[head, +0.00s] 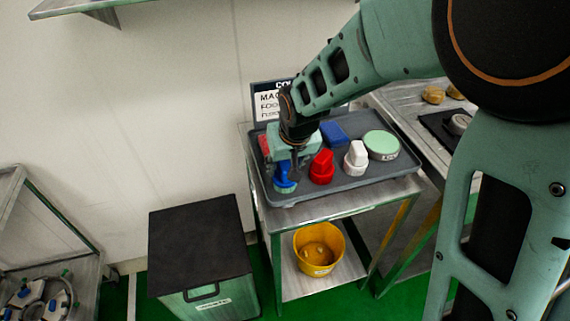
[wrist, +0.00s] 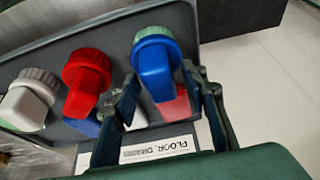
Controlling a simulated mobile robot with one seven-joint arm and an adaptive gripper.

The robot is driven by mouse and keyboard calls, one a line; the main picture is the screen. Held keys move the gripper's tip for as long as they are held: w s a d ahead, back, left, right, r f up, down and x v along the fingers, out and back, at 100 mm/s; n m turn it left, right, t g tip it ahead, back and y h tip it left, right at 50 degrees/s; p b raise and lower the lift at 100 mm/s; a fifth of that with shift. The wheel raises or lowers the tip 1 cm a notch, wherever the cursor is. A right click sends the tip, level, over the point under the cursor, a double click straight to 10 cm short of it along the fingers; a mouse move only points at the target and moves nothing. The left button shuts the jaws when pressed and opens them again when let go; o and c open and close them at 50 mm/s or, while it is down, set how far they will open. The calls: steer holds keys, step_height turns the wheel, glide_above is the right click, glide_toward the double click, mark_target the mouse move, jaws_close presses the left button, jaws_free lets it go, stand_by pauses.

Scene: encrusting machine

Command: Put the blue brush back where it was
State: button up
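The blue brush (head: 284,176) stands at the front left corner of the grey tray (head: 350,183), with its pale green bristle end down on the tray. In the wrist view the blue brush (wrist: 155,68) shows between the two fingers of my gripper (wrist: 160,75). The fingers are spread on either side of its blue handle, with narrow gaps showing, so my gripper looks open. In the head view my gripper (head: 294,158) is right over the brush and partly hides it.
A red brush (head: 322,168) and a white brush (head: 356,159) stand to the right in the same row. Behind are a blue block (head: 334,133), a red block (head: 265,147) and a round green-topped pad (head: 381,144). A sign (head: 267,104) stands behind the tray. A yellow bucket (head: 318,247) sits below.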

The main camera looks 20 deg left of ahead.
steer(key=p+v, duration=0.7)
steer(key=v, duration=0.5)
steer(key=shift+r+p, duration=0.2)
steer(key=shift+p, duration=0.1)
